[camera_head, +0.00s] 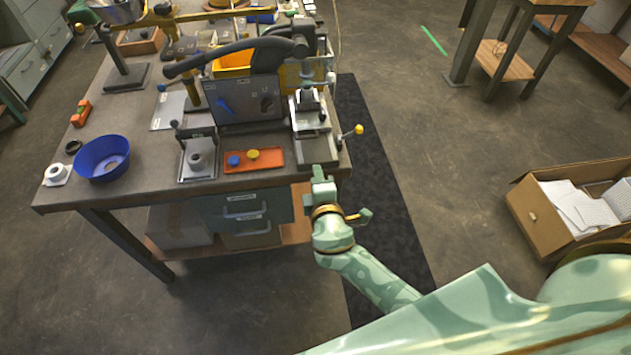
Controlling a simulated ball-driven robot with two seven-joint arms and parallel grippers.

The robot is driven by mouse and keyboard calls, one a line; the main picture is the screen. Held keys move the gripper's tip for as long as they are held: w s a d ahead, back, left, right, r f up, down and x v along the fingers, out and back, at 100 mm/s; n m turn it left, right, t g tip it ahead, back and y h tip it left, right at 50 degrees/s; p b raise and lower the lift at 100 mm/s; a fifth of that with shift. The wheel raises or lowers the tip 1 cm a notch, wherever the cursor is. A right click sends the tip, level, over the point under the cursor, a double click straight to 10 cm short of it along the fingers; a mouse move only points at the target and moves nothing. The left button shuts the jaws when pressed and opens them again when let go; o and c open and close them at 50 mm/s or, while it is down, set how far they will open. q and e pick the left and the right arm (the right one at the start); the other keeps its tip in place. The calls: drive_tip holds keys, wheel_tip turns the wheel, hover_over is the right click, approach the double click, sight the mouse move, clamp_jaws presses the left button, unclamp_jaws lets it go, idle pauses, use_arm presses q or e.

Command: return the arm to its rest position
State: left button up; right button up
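My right arm comes in from the lower right. Its pale green gripper (323,181) is just off the front right corner of the workbench (130,190), close to the edge. Whether its fingers are open or shut is too small to tell, and no held part shows in it. A press with a black lever (245,47) stands on the bench behind the gripper. My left gripper is not in view.
A blue bowl (102,158), a white ring part (57,174) and an orange tray (253,158) with blue and yellow buttons lie on the bench. A cardboard box (545,222) of papers stands on the floor at right. Open floor lies between the bench and box.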

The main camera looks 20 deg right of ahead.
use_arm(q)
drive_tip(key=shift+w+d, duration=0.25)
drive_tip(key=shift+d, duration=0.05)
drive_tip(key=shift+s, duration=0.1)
use_arm(e)
drive_tip(key=s+f+m+g+y, duration=0.2)
drive_tip(key=s+f+m+g, duration=0.15)
drive_tip(key=s+f, duration=0.6)
drive_tip(key=s+f+m+g+y, duration=0.2)
drive_tip(key=s+f+g, duration=0.25)
drive_tip(key=f, duration=1.05)
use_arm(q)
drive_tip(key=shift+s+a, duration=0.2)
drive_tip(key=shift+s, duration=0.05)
use_arm(e)
drive_tip(key=s+d+f+m+g, duration=0.2)
drive_tip(key=s+f, duration=0.2)
drive_tip(key=s, duration=0.6)
drive_tip(key=s+d+f+m+g, duration=0.1)
drive_tip(key=s+f, duration=0.3)
drive_tip(key=s, duration=0.7)
drive_tip(key=s+d+f+m+g, duration=0.2)
drive_tip(key=s+f+m+g, duration=0.1)
drive_tip(key=s, duration=0.8)
drive_tip(key=shift+s+d+f, duration=0.15)
drive_tip(key=shift+d+f, duration=0.15)
drive_tip(key=shift+f, duration=0.35)
